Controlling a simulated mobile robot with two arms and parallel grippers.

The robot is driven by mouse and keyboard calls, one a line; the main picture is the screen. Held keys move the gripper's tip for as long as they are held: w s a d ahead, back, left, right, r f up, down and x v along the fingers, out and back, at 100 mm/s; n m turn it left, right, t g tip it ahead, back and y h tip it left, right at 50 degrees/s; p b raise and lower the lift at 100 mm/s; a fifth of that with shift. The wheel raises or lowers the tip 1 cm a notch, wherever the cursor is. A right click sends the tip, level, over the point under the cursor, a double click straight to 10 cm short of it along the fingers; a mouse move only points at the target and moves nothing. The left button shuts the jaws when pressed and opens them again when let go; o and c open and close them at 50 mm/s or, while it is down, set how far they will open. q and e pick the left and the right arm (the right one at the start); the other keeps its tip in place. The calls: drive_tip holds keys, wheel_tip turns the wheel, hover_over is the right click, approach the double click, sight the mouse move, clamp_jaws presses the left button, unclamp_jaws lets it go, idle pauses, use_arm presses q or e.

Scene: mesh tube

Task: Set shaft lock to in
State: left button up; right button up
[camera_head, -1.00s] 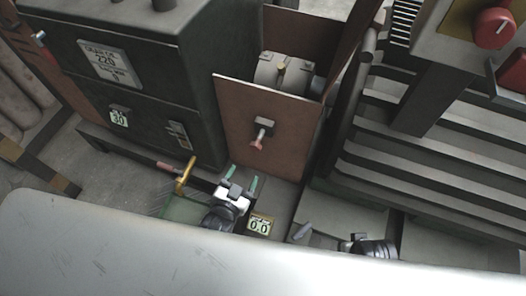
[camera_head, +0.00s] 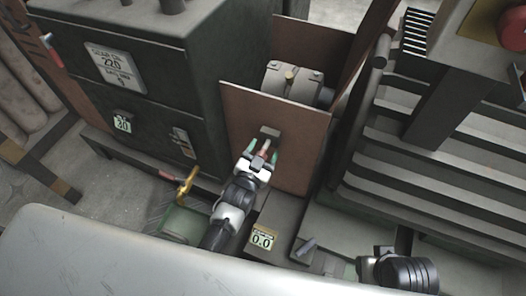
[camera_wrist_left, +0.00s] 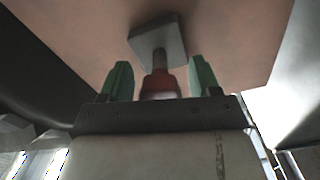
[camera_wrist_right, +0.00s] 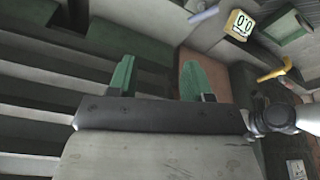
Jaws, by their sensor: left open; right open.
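The shaft lock appears to be the red-tipped plunger (camera_wrist_left: 160,84) on a square grey plate (camera_wrist_left: 158,40), fixed to a brown panel (camera_head: 237,112). My left gripper (camera_head: 261,153) is at this panel, open, with its green fingers on either side of the red knob. In the left wrist view the knob sits between the fingertips (camera_wrist_left: 160,80), with gaps visible on both sides. Part of the knob is hidden behind the gripper body. My right gripper (camera_wrist_right: 158,78) is open and empty in its wrist view, over grey slats; its fingers are not clear in the head view.
A dark cabinet (camera_head: 150,75) with labels stands left of the panel. A yellow handle (camera_head: 187,183) and a 0.0 display (camera_head: 263,238) are low near my left arm. A ribbed grey frame (camera_head: 440,170) fills the right. A red button (camera_head: 514,28) is at top right.

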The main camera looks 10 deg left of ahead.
sight(264, 150)
use_arm(q)
drive_tip(key=shift+c, duration=0.2)
clamp_jaws()
drive_tip(key=w, duration=0.1)
drive_tip(key=w+b, duration=0.1)
drive_tip(key=w, duration=0.1)
drive_tip(key=shift+d, duration=0.3)
drive_tip(key=shift+w, duration=0.15)
drive_tip(key=shift+r, duration=0.1)
drive_tip(key=shift+c, duration=1.4)
unclamp_jaws()
drive_tip(key=o, duration=0.3)
drive_tip(key=shift+w, duration=0.15)
use_arm(e)
drive_tip(key=v, duration=0.3)
